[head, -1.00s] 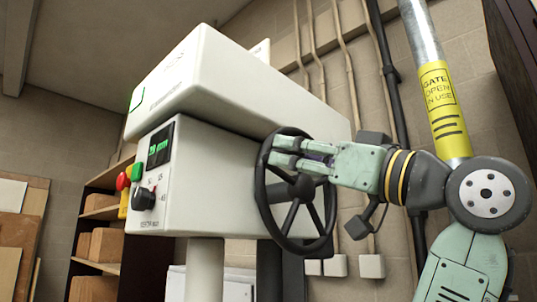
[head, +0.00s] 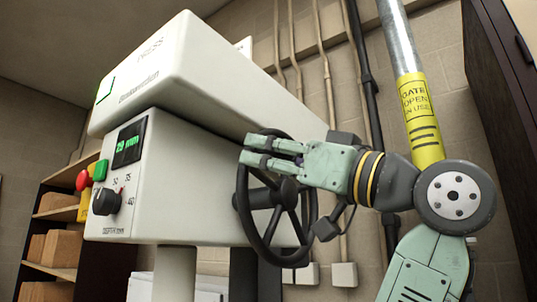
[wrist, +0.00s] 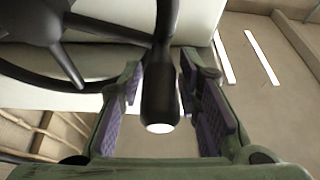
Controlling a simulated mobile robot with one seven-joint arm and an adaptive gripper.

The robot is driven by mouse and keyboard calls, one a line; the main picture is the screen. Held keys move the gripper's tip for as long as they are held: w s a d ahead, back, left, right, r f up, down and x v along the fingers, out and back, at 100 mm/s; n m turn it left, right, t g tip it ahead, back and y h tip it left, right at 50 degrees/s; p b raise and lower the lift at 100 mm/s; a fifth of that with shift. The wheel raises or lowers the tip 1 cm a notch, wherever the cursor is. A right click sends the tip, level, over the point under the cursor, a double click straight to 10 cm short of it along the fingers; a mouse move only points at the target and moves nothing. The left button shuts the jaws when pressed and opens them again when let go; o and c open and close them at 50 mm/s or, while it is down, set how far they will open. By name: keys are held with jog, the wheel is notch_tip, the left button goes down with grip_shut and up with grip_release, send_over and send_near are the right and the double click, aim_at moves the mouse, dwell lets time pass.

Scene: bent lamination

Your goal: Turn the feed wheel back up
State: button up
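The feed wheel (head: 246,205) is a dark spoked handwheel on the right side of the white machine (head: 190,190). Its crank handle (wrist: 160,95) shows in the wrist view, standing out from the rim between my two fingers. My gripper (head: 262,151) is at the upper part of the wheel. In the wrist view the purple finger pads flank the handle with narrow gaps on both sides, so the gripper looks open around it. The green display (head: 129,143) reads 29 mm. In the head view my fingers hide the handle.
A pole with a yellow "gate open in use" label (head: 420,105) stands behind my arm. A dial (head: 106,201) and a red button (head: 90,179) are on the machine's front. Shelves with wooden blocks (head: 55,247) are at left, and pipes run up the back wall.

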grip_shut()
jog(key=shift+w+r, duration=0.1)
jog(key=shift+r, duration=0.05)
dwell(0.5)
